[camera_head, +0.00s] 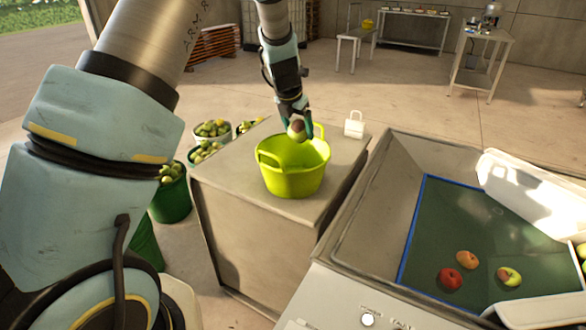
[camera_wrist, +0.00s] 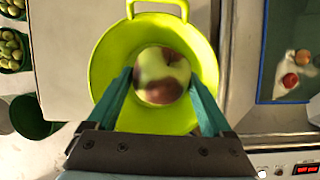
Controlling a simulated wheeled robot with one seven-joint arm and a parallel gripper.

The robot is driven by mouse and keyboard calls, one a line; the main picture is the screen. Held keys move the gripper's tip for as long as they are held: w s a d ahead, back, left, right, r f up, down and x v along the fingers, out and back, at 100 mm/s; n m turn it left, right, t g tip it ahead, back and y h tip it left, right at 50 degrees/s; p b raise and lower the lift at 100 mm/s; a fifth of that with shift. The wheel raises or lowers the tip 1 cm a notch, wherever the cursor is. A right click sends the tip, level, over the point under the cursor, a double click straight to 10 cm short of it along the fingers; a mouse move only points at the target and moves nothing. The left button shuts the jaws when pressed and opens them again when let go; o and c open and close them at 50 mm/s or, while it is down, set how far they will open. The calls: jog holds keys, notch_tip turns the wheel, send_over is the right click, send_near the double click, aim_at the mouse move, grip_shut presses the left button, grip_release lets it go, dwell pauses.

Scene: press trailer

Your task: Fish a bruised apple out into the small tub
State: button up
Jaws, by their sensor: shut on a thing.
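A bruised apple (camera_wrist: 160,76), pale green with dark brown patches, is between the fingers of my gripper (camera_wrist: 161,88). My gripper is shut on it. In the head view the apple (camera_head: 296,130) is held at the rim level or above the small lime-green tub (camera_head: 293,180). In the wrist view the tub (camera_wrist: 103,68) lies behind the apple, with its round wall around it. The tub has two handles and stands on a grey block. Its floor is partly hidden by the apple and fingers.
The grey block (camera_head: 235,175) carries the tub and a white jug (camera_head: 354,124). At right, a washing trough with a green bed (camera_head: 440,235) holds several apples, one red (camera_head: 449,278). Baskets of green fruit (camera_head: 211,129) stand at left. A table (camera_head: 482,50) stands behind.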

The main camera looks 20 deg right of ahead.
jog(key=o, duration=1.3)
jog(key=shift+r, duration=0.1)
jog(key=b+v, duration=0.1)
jog(key=v, duration=0.9)
jog(key=shift+s+r, duration=0.1)
jog(key=shift+r, duration=0.2)
